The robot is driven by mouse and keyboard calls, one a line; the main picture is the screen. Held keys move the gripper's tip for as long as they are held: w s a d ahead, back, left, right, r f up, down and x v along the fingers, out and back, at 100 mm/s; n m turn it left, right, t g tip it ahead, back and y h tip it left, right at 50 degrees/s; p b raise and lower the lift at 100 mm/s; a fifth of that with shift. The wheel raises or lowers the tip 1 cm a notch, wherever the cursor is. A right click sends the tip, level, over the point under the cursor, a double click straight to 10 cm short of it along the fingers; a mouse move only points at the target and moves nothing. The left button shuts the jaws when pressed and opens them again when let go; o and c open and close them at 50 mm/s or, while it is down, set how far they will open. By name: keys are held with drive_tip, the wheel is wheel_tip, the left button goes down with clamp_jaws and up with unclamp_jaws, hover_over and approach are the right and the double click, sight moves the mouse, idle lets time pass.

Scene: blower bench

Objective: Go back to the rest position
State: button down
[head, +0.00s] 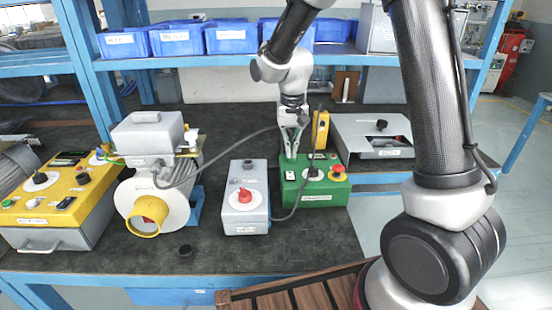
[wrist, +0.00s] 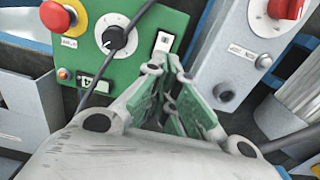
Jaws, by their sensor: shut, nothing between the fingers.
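My gripper (head: 291,152) is shut and empty. In the head view it points down over the left part of the green control box (head: 318,197). In the wrist view the closed fingertips (wrist: 170,68) lie close to a white rocker switch (wrist: 163,43) on the green box. I cannot tell whether they touch it. A black knob (wrist: 115,37) and a red button on a yellow base (wrist: 57,15) are beside it on the same box.
A grey box with a red knob (head: 245,212) stands left of the green box. A grey case (head: 374,140) is at the right. Blue bins (head: 176,40) line the shelf above. The bench front (head: 130,258) is mostly clear.

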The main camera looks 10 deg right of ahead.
drive_tip(key=s, duration=0.1)
drive_tip(key=s+d+n, duration=0.1)
drive_tip(key=s+n+g, duration=0.1)
drive_tip(key=s, duration=0.1)
drive_tip(key=shift+d+f, duration=0.15)
drive_tip(key=shift+f, duration=0.15)
drive_tip(key=s+d+r+t, duration=0.2)
drive_tip(key=s+d+r, duration=0.4)
drive_tip(key=s+r, duration=0.3)
drive_tip(key=s+d+r+t, duration=0.3)
drive_tip(key=s+d+r, duration=0.4)
drive_tip(key=s, duration=0.6)
drive_tip(key=shift+d+r, duration=0.3)
drive_tip(key=shift+r, duration=0.6)
